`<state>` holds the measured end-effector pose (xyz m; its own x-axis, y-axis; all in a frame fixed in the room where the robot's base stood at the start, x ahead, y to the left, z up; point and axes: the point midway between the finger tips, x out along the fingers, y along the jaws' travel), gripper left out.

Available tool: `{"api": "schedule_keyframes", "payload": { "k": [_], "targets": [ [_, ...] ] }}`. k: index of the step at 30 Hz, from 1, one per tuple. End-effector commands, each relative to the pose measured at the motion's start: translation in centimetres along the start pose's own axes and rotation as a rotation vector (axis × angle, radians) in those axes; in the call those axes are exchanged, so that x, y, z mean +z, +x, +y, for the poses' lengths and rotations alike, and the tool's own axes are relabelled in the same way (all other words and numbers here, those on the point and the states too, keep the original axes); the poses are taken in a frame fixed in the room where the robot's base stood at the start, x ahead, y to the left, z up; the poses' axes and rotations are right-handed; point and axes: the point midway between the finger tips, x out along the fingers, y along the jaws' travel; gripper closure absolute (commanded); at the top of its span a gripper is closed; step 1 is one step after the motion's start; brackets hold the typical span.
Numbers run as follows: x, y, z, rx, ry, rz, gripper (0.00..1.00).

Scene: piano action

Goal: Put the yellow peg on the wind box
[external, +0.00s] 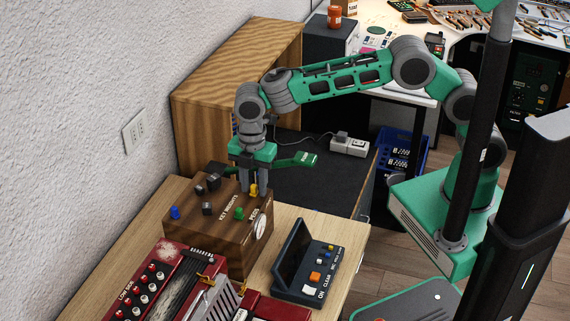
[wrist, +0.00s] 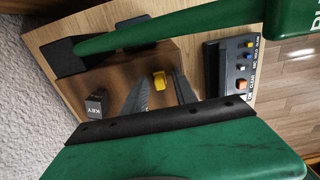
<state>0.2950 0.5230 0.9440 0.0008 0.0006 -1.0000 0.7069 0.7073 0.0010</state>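The yellow peg (external: 253,190) stands on top of the brown wooden box (external: 240,257), whose top reads "KEY WEIGHTS". It also shows in the wrist view (wrist: 159,80). My gripper (external: 254,192) points down over the right back part of that box, with a finger on each side of the peg. In the wrist view (wrist: 162,84) the fingers are apart and gaps show beside the peg, so it is not clamped. Small lettering runs along the box's right edge, too small to read. I cannot tell for sure which thing is the wind box.
A green peg (external: 239,213), a blue peg (external: 175,212) and several dark blocks (external: 207,208) stand on the box. A red accordion-like device (external: 165,285) lies in front. A dark button console (external: 308,265) stands to the right. A wooden cabinet (external: 237,80) rises behind.

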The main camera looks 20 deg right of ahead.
Motion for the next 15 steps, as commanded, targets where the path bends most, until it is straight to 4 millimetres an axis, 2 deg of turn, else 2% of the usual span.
{"api": "schedule_keyframes", "payload": {
  "k": [10, 13, 15],
  "targets": [
    [0.0, -0.7, 0.1, 0.002, 0.0, 0.001, 0.63],
    [0.0, -2.2, 0.1, 0.004, 0.0, 0.001, 0.63],
    [-0.1, -3.9, 0.1, 0.006, 0.0, 0.002, 0.63]
  ]
}}
